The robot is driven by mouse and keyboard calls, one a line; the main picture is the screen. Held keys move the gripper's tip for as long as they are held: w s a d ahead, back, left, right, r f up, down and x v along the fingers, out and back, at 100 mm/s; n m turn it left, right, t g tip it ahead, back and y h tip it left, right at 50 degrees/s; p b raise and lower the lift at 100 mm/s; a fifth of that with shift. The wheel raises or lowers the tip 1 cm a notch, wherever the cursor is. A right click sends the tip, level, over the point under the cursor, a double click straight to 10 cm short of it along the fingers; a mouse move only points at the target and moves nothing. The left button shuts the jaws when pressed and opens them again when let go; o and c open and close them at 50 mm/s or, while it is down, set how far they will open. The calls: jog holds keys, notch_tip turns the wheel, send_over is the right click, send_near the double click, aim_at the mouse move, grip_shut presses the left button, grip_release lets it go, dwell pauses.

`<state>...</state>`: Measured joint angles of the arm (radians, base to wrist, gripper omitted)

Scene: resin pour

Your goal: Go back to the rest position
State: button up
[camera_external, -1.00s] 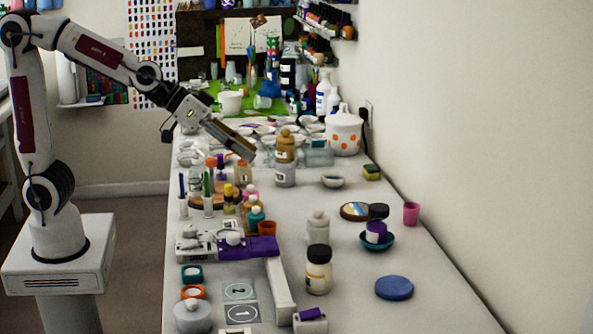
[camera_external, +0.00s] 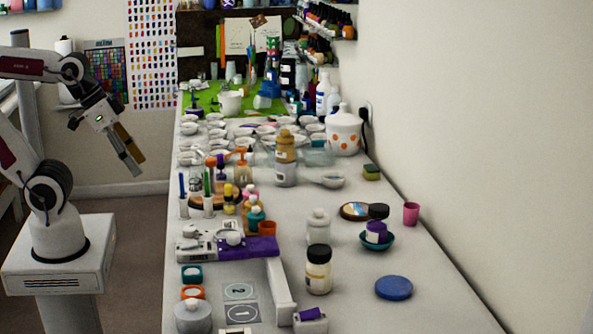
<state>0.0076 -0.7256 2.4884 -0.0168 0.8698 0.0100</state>
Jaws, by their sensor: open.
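My gripper (camera_external: 133,163) hangs in the air to the left of the long table (camera_external: 345,250), clear of its edge. Its fingers point down and slightly right. They are apart, with nothing seen between them. The arm is folded back over its pedestal at the left.
The table's near part holds a purple-topped scale (camera_external: 250,247), a cream jar (camera_external: 318,270), a blue disc (camera_external: 394,288) and a white bottle (camera_external: 318,227). Several small bottles and white bowls stand farther back. A spotted white pot (camera_external: 344,133) is by the wall. Open floor lies around my gripper.

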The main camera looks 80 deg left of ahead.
jog(key=shift+s+a+f, duration=0.2)
jog(key=shift+s+a, duration=0.05)
jog(key=shift+s, duration=0.35)
